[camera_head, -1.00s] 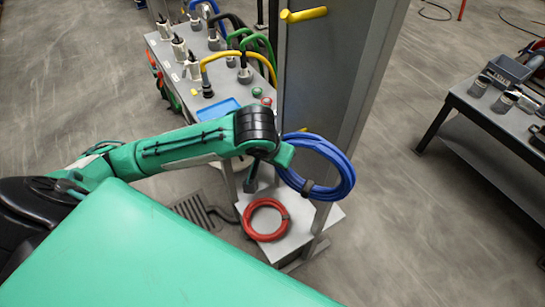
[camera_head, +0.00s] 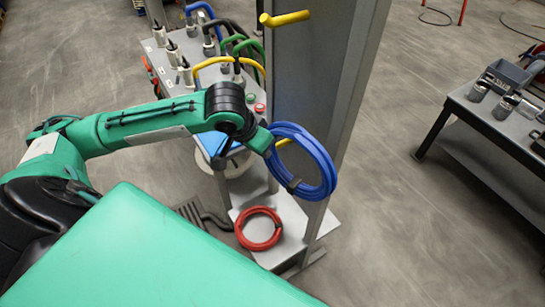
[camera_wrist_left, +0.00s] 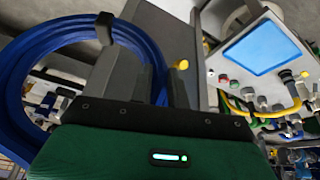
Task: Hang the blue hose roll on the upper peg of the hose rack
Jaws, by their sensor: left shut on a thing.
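The blue hose roll (camera_head: 327,172) hangs from my left gripper (camera_head: 270,146), which is shut on it. The roll is in front of the grey hose rack (camera_head: 318,75), well below the upper yellow peg (camera_head: 285,18), which is bare. My right gripper is not in view.
A red hose roll (camera_head: 259,229) lies on the rack's base plate (camera_head: 290,218). A grey panel (camera_head: 163,57) with several coloured hoses and buttons stands behind on the left. A work table (camera_head: 480,118) stands at right, with open floor between it and the rack.

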